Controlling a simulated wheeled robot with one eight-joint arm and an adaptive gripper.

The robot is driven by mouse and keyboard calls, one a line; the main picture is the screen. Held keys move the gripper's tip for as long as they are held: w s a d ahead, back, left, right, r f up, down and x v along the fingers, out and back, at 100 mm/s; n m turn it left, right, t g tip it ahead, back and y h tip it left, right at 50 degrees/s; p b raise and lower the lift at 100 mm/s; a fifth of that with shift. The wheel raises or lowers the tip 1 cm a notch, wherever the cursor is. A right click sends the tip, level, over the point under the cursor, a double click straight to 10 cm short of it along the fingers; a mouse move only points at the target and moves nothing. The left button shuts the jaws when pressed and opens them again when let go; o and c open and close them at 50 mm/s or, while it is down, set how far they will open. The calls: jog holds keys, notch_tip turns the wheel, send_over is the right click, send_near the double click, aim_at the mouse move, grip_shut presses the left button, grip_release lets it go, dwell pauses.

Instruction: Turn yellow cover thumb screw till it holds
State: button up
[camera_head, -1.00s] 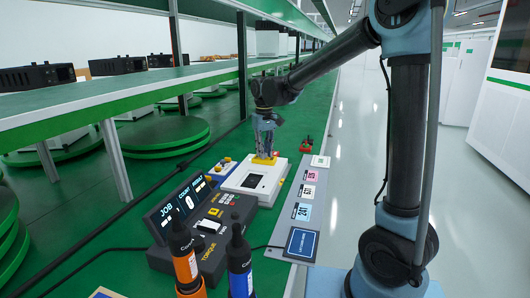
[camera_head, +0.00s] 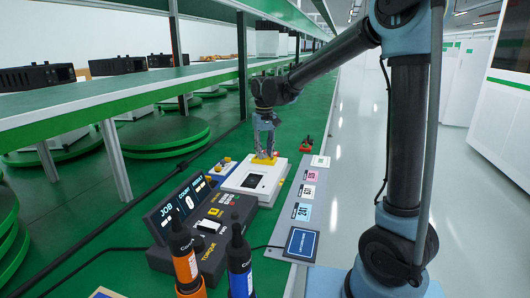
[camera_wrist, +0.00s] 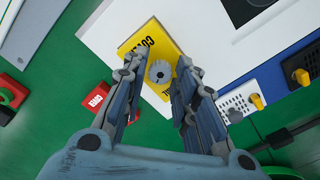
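The yellow cover (camera_wrist: 137,44) lies on the white unit (camera_head: 244,181), with black lettering partly hidden by my fingers. The grey, ridged, round thumb screw (camera_wrist: 160,71) stands on the yellow cover, seen from above in the wrist view. My gripper (camera_wrist: 160,76) points down over it, one finger on each side. The fingers are apart, with yellow showing between them and the screw. In the head view my gripper (camera_head: 264,154) is right above the yellow cover (camera_head: 265,160), and the screw cannot be made out there.
A torque controller (camera_head: 215,225) with a lit display stands in front of the unit, with orange (camera_head: 185,262) and blue (camera_head: 239,265) screwdrivers nearer. A red object (camera_head: 306,144) lies beyond the unit. Small boxes with yellow knobs (camera_wrist: 256,100) sit beside it. Coloured cards line the right edge.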

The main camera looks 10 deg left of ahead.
jog(key=shift+o, duration=0.2)
notch_tip(320, 180, up, 12)
dwell(0.7)
jog(key=shift+w, duration=0.1)
dwell(0.5)
notch_tip(320, 180, up, 5)
jog(key=n, duration=2.9)
send_over(265, 154)
notch_tip(265, 154, down, 17)
jog(key=shift+a+f, duration=0.1)
